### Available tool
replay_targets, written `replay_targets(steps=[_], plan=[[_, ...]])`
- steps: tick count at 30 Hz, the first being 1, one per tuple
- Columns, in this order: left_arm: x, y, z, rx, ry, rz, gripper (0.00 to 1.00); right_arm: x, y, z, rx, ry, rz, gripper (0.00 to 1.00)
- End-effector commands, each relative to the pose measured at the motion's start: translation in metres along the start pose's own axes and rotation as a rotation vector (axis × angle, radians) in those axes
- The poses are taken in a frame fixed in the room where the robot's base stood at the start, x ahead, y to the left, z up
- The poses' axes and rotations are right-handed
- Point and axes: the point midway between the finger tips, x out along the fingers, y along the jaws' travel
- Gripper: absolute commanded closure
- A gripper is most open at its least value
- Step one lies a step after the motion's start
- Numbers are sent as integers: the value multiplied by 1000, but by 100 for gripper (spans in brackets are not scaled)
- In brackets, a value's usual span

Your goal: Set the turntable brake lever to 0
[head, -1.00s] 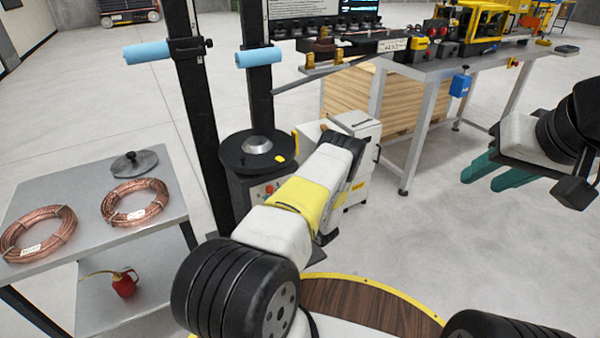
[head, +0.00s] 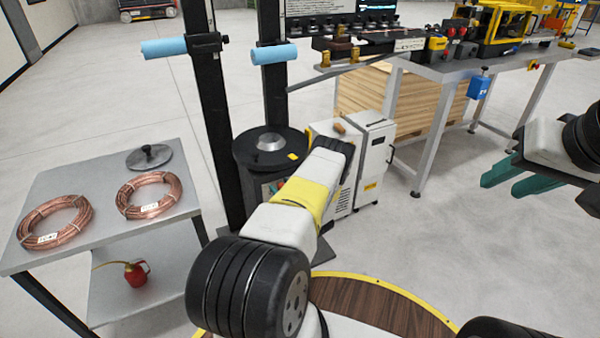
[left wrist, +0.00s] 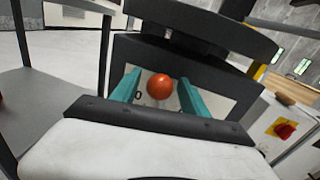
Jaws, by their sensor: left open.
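The turntable (head: 252,150) is a black round disc with a silver hub, on a dark stand beyond my left forearm. In the left wrist view its dark rim (left wrist: 205,32) crosses the top. Below the rim, the orange-red ball knob of the brake lever (left wrist: 160,86) stands in front of a pale plate with a dark "0" mark to its left. My left gripper (left wrist: 158,92) is open, with one teal finger on each side of the knob; contact is not visible. In the head view my forearm hides this gripper. My right gripper (head: 515,180) hangs over bare floor at the right, apart from everything.
A grey cart (head: 75,180) at the left carries two copper coils (head: 150,194) and a red oil can (head: 136,273). Black posts with blue rollers (head: 183,46) rise beside the turntable. A white cabinet (head: 375,150) and a workbench (head: 425,70) stand to the right.

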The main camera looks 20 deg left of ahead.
Motion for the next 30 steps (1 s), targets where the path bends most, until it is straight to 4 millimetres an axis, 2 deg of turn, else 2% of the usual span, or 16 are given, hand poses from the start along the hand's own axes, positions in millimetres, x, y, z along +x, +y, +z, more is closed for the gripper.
replay_targets(steps=[1,9,30], plan=[[0,0,0,0,0,0,47,0,0,0,0,0,0,64],[0,0,0,0,0,0,100,0,0,0,0,0,0,64],[-1,0,0,0,0,0,100,0,0,0,0,0,0,64]])
